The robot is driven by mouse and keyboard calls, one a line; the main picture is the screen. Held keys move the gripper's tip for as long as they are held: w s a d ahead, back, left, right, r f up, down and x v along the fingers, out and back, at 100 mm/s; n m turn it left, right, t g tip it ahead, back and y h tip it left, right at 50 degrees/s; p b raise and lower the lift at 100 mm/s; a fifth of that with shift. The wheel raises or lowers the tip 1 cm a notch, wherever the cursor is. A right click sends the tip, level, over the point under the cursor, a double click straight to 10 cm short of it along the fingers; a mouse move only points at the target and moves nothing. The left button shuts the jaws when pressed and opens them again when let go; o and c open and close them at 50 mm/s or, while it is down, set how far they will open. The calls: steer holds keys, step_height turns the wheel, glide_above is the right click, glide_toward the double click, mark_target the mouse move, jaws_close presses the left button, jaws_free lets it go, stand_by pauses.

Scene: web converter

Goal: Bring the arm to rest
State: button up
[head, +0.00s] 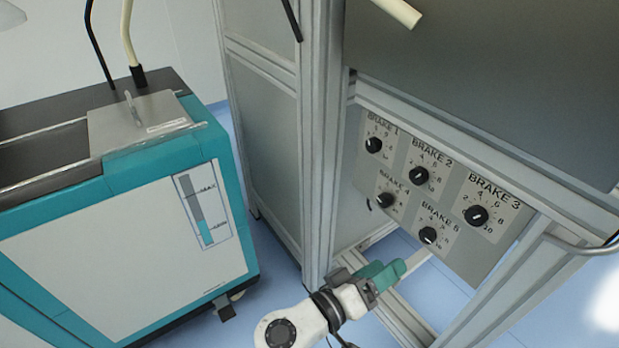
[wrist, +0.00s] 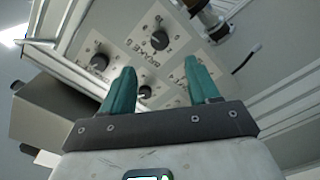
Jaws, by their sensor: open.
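My arm shows at the bottom centre of the head view, with my gripper (head: 398,268) below the brake panel (head: 455,200). In the wrist view my gripper (wrist: 160,80) has its two teal fingers apart, with nothing between them but the view of the panel behind. The panel carries several black knobs labelled as brakes. The BRAKE 5 knob (head: 428,235) is the closest to my fingertips in the head view. I cannot tell whether the fingers touch the panel.
A teal and white machine (head: 130,240) with a level gauge (head: 203,212) stands at the left. Metal frame posts (head: 318,150) rise close to my arm. A bent handle (head: 585,245) is at the right. Blue floor (head: 270,265) shows between the machine and the frame.

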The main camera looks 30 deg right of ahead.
steer(key=s+d+f+n+y, duration=0.2)
steer(key=s+d+f+y, duration=0.3)
steer(key=f, duration=0.2)
steer(key=s+a+f+n+y, duration=0.4)
steer(key=s+a+f+y, duration=0.4)
steer(key=y, duration=0.4)
step_height(320, 180, up, 26)
steer(key=p, duration=2.7)
steer(key=shift+s+d+y, duration=0.35)
steer(key=shift+d+y, duration=0.05)
steer(key=shift+r, duration=0.1)
